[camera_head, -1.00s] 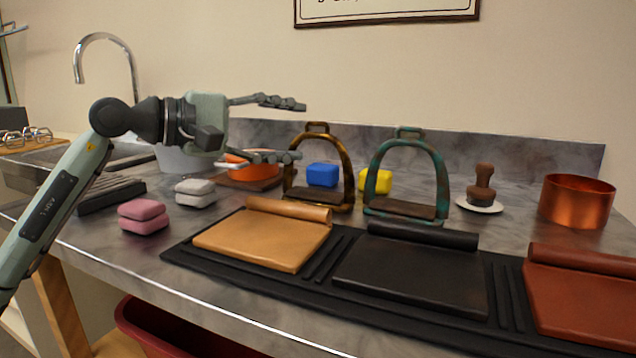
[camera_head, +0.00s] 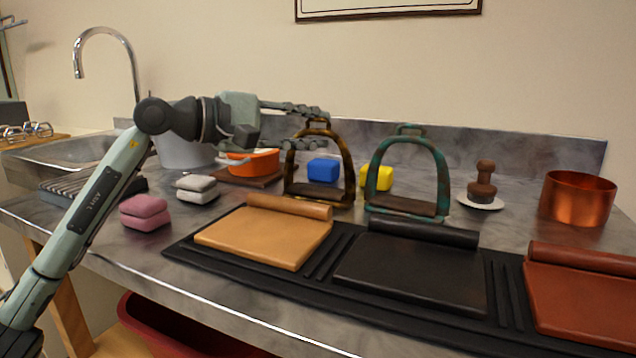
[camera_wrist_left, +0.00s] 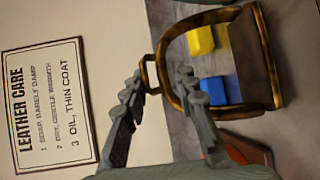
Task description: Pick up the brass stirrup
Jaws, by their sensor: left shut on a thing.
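The brass stirrup (camera_head: 347,172) stands upright on the counter behind the tan leather piece. It also shows in the left wrist view (camera_wrist_left: 251,58), turned sideways, with a dark tread and a small loop at its top. My left gripper (camera_head: 322,128) comes in from the left at the height of that loop. Its fingers (camera_wrist_left: 157,76) lie on either side of the loop and are shut on it. A green-patinated stirrup (camera_head: 443,172) stands just to the right, apart from the brass one. My right gripper is not in view.
A blue block (camera_head: 323,170) and a yellow block (camera_head: 378,178) sit behind the stirrups. An orange pan (camera_head: 255,162) is to the left. Leather pieces lie on a black mat (camera_head: 208,262) in front. A copper pot (camera_head: 577,199) and a brown stamp (camera_head: 483,184) stand to the right.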

